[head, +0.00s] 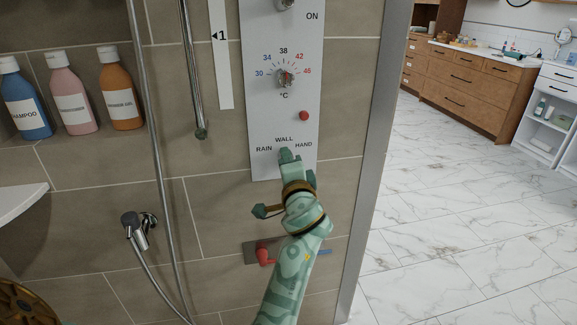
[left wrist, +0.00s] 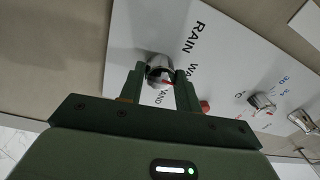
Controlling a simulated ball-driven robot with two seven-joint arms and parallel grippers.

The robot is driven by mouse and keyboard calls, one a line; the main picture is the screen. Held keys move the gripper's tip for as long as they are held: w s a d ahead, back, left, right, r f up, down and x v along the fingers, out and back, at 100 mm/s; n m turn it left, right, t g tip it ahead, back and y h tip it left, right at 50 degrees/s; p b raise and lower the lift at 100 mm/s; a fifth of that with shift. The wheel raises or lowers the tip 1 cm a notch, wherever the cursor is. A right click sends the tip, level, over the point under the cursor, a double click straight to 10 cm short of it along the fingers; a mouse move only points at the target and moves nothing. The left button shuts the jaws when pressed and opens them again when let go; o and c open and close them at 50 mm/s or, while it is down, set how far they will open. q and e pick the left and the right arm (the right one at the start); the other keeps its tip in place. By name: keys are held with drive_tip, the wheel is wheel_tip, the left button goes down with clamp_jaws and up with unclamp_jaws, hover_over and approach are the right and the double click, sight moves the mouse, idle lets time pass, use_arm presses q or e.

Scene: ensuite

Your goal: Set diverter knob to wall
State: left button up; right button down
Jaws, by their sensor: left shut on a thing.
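The diverter knob (left wrist: 159,68) is a chrome knob at the lower end of the white shower panel (head: 268,120). In the left wrist view it sits between the two dark green fingers of my left gripper (left wrist: 160,82), which are shut on it. A small red mark shows on the knob's edge, on the side of the HAND and WALL labels; I cannot tell exactly which one it points to. In the head view the left gripper (head: 290,158) covers the knob, just below the WALL label (head: 284,140), with RAIN to the left and HAND to the right. My right gripper is not in view.
Above are a red button (head: 304,115) and the temperature knob (head: 285,78). A shower hose (head: 150,120) and a chrome wall fitting (head: 139,228) are to the left. Bottles (head: 70,92) stand on a shelf. A red handle (head: 265,255) is below, beside my forearm. Open marble floor lies right.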

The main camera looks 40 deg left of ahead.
use_arm(q)
drive_tip(key=shift+f+n, duration=0.15)
drive_tip(key=shift+n, duration=0.15)
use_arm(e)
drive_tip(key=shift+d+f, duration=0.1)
use_arm(q)
drive_tip(key=o, duration=1)
